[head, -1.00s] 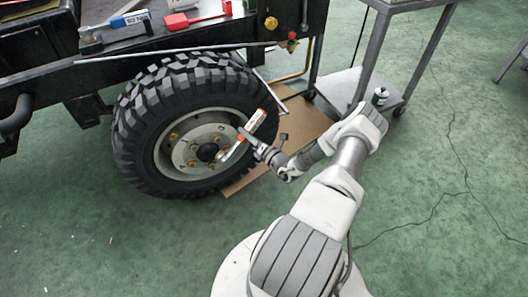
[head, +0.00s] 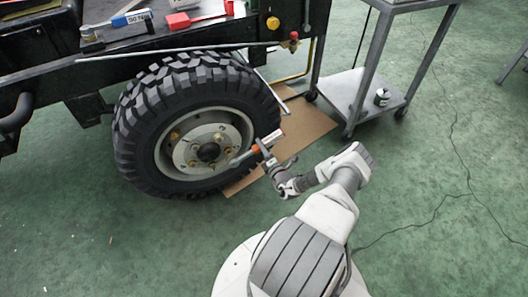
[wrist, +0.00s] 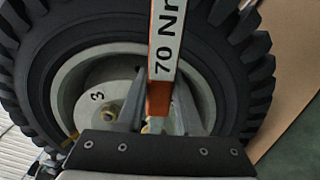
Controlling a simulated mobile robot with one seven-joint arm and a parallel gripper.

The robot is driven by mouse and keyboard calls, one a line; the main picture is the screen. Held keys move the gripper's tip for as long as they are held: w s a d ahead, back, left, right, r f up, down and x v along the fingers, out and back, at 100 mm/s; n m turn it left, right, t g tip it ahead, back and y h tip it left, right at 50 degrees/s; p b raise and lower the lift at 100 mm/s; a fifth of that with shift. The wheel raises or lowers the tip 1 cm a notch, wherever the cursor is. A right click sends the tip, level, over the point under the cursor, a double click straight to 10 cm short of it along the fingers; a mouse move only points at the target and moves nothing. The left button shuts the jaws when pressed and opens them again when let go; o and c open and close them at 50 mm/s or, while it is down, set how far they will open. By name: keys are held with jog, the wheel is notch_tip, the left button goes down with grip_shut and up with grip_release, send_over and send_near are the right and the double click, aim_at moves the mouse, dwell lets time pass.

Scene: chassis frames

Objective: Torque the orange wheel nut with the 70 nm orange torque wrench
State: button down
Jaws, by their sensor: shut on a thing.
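The orange and white torque wrench (head: 272,138) is in my gripper (head: 263,150), in front of the right side of the wheel. Its metal end points left towards the wheel's lower right nuts; whether it sits on a nut is unclear. In the wrist view the "70 N" label on the wrench (wrist: 165,45) shows, with its orange part between the fingers of my gripper (wrist: 158,100). The wheel (head: 197,135) has several yellowish nuts; one nut (wrist: 109,112) shows beside a "3". I cannot tell which nut is the orange one; the wrench and fingers hide part of the hub.
A blue wrench (head: 128,18) and a red wrench (head: 190,19) lie on the vehicle's ledge above the wheel. A cardboard sheet (head: 300,128) lies under the wheel. Green floor is free at front right.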

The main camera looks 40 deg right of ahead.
jog(key=shift+w+d, duration=0.15)
jog(key=shift+w, duration=0.4)
jog(key=shift+w+r, duration=0.2)
jog(key=shift+w, duration=0.05)
jog(key=shift+w+a+r+n, duration=0.1)
jog(key=shift+a+r+n, duration=0.25)
jog(key=shift+r+n, duration=0.25)
jog(key=shift+a+r+n, duration=0.3)
jog(key=shift+r+n, duration=0.2)
jog(key=shift+n, duration=0.1)
jog(key=shift+a+r+n+p, duration=0.2)
jog(key=shift+r+n+p, duration=0.25)
jog(key=shift+r, duration=0.1)
jog(key=shift+w+a+r+n+p, duration=0.1)
jog(key=shift+a+r+n+p, duration=0.4)
jog(key=shift+p, duration=0.3)
jog(key=n+p, duration=0.1)
jog(key=w+a+r+n+p, duration=0.1)
jog(key=a+r+n+p, duration=0.1)
jog(key=n, duration=0.1)
jog(key=shift+w+a, duration=0.25)
jog(key=shift+r+p, duration=0.15)
jog(key=shift+p, duration=0.2)
